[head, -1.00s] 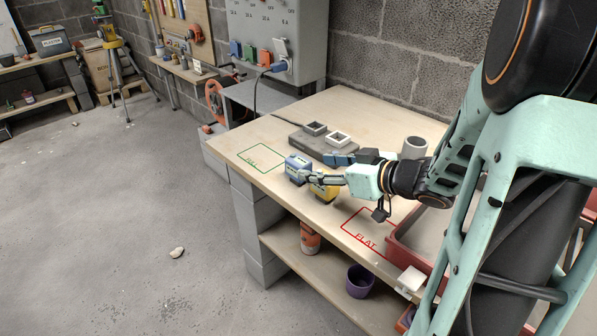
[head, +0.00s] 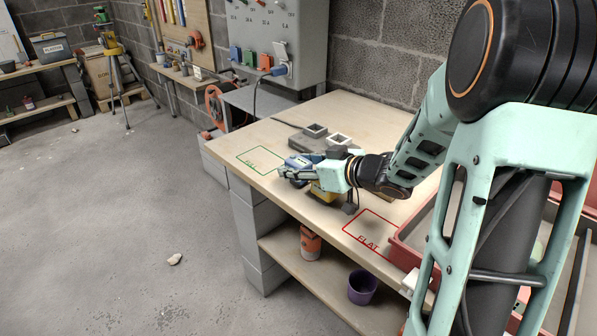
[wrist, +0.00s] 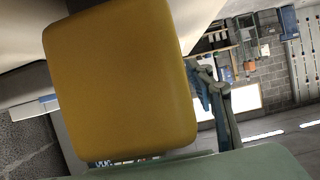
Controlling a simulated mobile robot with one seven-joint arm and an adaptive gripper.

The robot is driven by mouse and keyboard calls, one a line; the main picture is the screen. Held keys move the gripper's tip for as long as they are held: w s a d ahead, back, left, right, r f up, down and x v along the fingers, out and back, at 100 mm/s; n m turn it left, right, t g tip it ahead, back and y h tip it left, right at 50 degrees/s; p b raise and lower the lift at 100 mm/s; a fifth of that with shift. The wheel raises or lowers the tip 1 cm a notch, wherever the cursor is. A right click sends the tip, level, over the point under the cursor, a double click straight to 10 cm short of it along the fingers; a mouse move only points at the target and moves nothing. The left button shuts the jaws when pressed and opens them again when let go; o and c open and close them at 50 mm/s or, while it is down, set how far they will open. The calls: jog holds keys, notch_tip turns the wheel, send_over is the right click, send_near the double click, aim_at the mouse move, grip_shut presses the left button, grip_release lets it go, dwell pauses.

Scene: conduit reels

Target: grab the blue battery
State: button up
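The blue battery (head: 298,162) stands on the workbench beside the green-outlined area in the head view. My gripper (head: 304,166) is at the blue battery, with its near finger along the battery's front side. The far finger is mostly hidden behind it, and the fingers look spread; contact cannot be made out. The yellow battery (head: 322,191) stands just right of the blue one, under my gripper. In the wrist view the yellow battery (wrist: 120,80) fills much of the picture and hides most of the fingers.
A grey holder block (head: 312,138) with square sockets stands behind the batteries. The green rectangle (head: 259,159) and the red "FLAT" rectangle (head: 368,234) on the bench are empty. A red tray (head: 412,256) is at the right. A grey cabinet (head: 268,40) stands at the back.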

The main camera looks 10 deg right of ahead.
jog(key=c, duration=1.2)
